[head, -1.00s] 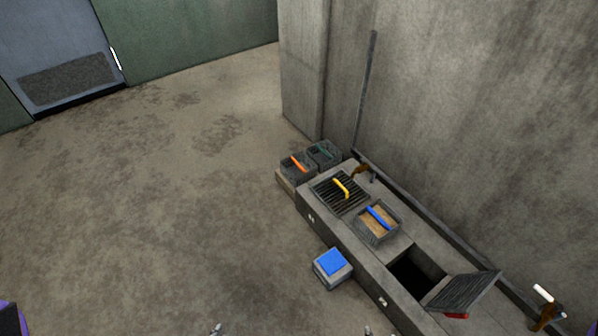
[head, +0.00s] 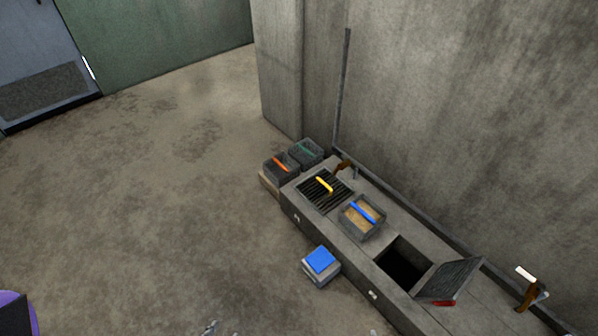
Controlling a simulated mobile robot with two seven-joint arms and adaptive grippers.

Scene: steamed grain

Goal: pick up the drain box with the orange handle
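The drain box with the orange handle (head: 281,172) is a dark open box at the far end of the counter, on a low ledge. A similar box with a green handle (head: 306,153) stands right behind it. A gripper tip (head: 209,327) shows at the bottom edge, and another small tip (head: 374,332) shows to its right. Both are far from the box, and most of each gripper is cut off by the frame.
The long counter (head: 336,246) runs along the wall. It carries a grate with a yellow handle (head: 325,187), a grain-filled box with a blue handle (head: 362,218), and an open pit (head: 402,264) with a raised lid (head: 450,279). A blue-topped block (head: 320,264) stands on the floor.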

